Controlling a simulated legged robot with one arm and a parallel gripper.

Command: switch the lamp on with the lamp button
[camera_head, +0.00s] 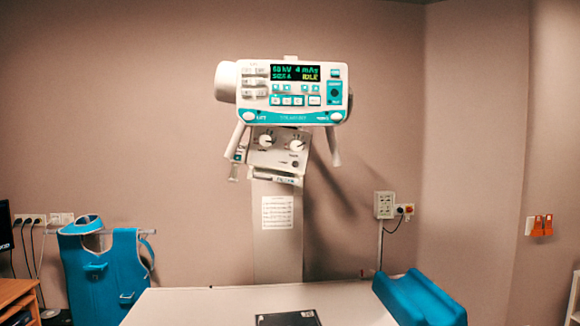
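A white and teal X-ray unit (290,117) hangs on a column in the middle of the view. Its lit display (295,73) reads about 60 kV, 4 mAs and IDLE. Rows of small teal and grey buttons (287,100) sit under and beside the display, with a dark round control in a teal patch at the right. A lower box (278,152) carries two white knobs and a small dark round part (295,163). The labels are too small to tell which one is the lamp button. No lamp light shows on the table. My gripper is not in view.
A pale table (190,306) fills the front, with a black flat plate (287,318) and a blue cushion (418,298) on it. A blue apron (103,268) hangs at the left beside a wooden desk (15,292). The space before the unit looks clear.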

